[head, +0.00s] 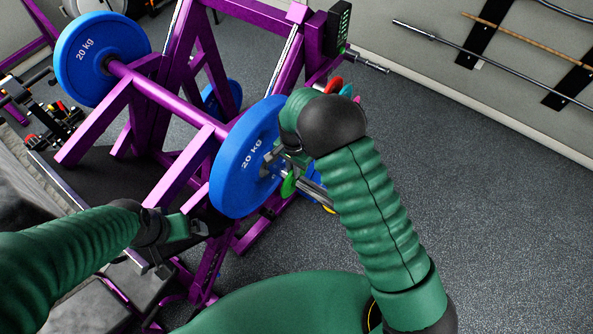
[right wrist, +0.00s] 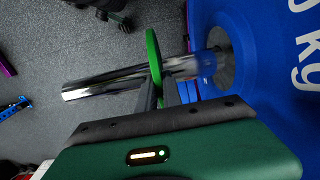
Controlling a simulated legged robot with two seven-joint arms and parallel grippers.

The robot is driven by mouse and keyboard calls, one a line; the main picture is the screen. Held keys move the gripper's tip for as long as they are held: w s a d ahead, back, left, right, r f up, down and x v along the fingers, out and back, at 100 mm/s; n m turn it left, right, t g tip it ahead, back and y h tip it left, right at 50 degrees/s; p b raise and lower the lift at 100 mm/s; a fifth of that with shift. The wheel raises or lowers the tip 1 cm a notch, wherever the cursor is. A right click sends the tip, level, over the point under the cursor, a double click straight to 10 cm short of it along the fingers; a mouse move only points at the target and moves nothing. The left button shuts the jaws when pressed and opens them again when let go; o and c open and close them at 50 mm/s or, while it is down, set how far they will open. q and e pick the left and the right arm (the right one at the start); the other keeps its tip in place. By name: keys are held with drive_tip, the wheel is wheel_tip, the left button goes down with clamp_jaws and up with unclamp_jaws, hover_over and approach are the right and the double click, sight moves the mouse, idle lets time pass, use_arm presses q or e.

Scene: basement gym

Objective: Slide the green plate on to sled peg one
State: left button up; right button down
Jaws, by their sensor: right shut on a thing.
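The small green plate (head: 289,183) is beside the front blue 20 kg plate in the head view. It shows edge-on in the right wrist view (right wrist: 152,52). My right gripper (head: 284,160) is shut on its rim; its fingers show in the right wrist view (right wrist: 160,88). The chrome peg (right wrist: 95,88) shows on both sides of the green plate and appears to pass through it, with a gap to the blue plate (right wrist: 275,75). The plate's hole is hidden. My left gripper (head: 178,248) is empty, its fingers apart, at lower left.
The purple rack (head: 180,65) carries blue plates, one at the far left (head: 85,55) and one beside my right gripper (head: 240,165). Small coloured plates (head: 335,86) hang behind my right wrist. Bars hang on the right wall. The floor (head: 500,220) at right is clear.

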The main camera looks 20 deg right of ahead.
sight(285, 170)
drive_tip(key=shift+w+a+b, duration=0.4)
drive_tip(key=shift+w+a, duration=0.75)
drive_tip(key=shift+w, duration=0.3)
drive_tip(key=c, duration=1.4)
unclamp_jaws()
drive_tip(key=shift+c, duration=0.2)
drive_tip(key=shift+s, duration=0.1)
